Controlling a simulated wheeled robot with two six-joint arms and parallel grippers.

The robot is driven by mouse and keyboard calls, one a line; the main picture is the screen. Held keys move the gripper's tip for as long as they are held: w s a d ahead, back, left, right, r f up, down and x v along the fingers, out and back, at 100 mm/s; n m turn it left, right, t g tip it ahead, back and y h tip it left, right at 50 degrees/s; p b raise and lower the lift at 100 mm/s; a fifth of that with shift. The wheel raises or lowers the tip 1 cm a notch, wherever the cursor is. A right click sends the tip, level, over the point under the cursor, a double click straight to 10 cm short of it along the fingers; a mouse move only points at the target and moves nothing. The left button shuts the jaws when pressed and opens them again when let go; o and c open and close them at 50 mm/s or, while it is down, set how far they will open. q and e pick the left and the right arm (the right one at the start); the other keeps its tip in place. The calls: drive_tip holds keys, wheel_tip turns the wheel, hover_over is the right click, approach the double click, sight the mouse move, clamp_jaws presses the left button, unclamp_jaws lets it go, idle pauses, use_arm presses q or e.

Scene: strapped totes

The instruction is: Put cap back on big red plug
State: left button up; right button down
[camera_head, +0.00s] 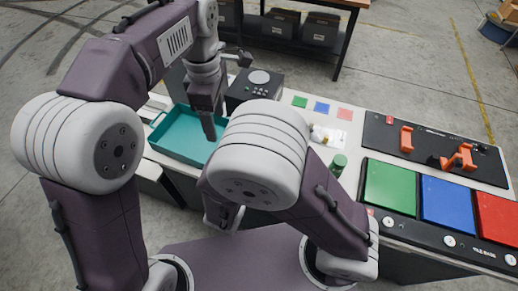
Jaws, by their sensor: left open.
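Two orange-red parts are on the black board (435,130) at the right. One is an upright-looking orange-red piece (406,139); the other is a larger, angled orange-red piece (461,157) with a dark part beside it. I cannot tell which is the big red plug or its cap. My left gripper (209,128) is open, pointing down over the teal tray (165,143), far to the left of these parts.
A black box with a round light top (259,78) stands behind the tray. A green cylinder (339,163) and a clear packet (328,136) lie mid-table. Green (390,187), blue (447,202) and red (497,215) panels fill the right front.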

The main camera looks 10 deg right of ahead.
use_arm(q)
drive_tip(key=d+m, duration=0.1)
drive_tip(key=d, duration=0.2)
drive_tip(key=s+d+m, duration=0.1)
drive_tip(key=d, duration=0.2)
drive_tip(key=s+d+m, duration=0.1)
drive_tip(key=d, duration=0.2)
drive_tip(key=shift+s+d+f, duration=0.2)
drive_tip(key=shift+d, duration=0.2)
drive_tip(key=shift+s+d, duration=0.25)
drive_tip(key=shift+a, duration=0.1)
wheel_tip(320, 180, down, 8)
